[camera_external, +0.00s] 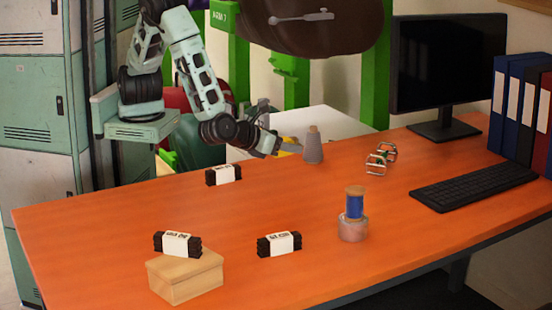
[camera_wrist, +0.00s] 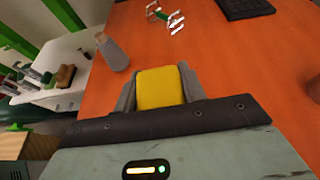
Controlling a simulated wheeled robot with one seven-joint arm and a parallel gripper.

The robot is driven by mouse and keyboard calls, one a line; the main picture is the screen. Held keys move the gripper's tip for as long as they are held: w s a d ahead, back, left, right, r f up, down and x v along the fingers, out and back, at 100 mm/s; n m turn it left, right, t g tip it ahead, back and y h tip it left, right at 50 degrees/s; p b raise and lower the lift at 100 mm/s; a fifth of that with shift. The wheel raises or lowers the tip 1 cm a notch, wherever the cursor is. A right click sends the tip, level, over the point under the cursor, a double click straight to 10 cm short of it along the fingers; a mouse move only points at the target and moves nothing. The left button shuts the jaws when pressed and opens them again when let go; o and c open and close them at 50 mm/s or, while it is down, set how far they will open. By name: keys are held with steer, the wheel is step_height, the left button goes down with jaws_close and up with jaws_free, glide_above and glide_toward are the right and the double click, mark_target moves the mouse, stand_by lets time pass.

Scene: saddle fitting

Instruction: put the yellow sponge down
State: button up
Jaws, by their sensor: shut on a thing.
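The yellow sponge (camera_wrist: 160,88) sits between the two fingers of my gripper (camera_wrist: 160,90) in the wrist view. The fingers are shut on its sides. In the external view my gripper (camera_external: 288,146) is over the far edge of the orange table (camera_external: 330,205), and only a little of the yellow sponge (camera_external: 291,141) shows. Whether the sponge touches the table I cannot tell.
A grey cone-shaped spool (camera_external: 313,148) stands close right of my gripper. Metal stirrups (camera_external: 380,158) lie farther right. A dark bundle with a white label (camera_external: 223,175) lies nearer the left. The table's middle is clear.

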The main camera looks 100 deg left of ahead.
steer(key=d, duration=0.4)
glide_above(279, 198)
steer(key=shift+h, duration=0.3)
step_height(279, 198, down, 6)
steer(key=shift+r+b, duration=0.25)
steer(key=shift+b, duration=0.05)
steer(key=shift+d+f, duration=0.1)
steer(key=shift+f, duration=2.2)
steer(key=shift+f+b, duration=0.2)
steer(key=shift+b, duration=0.1)
steer(key=o, duration=0.9)
steer(key=shift+o, duration=0.2)
steer(key=shift+r, duration=0.1)
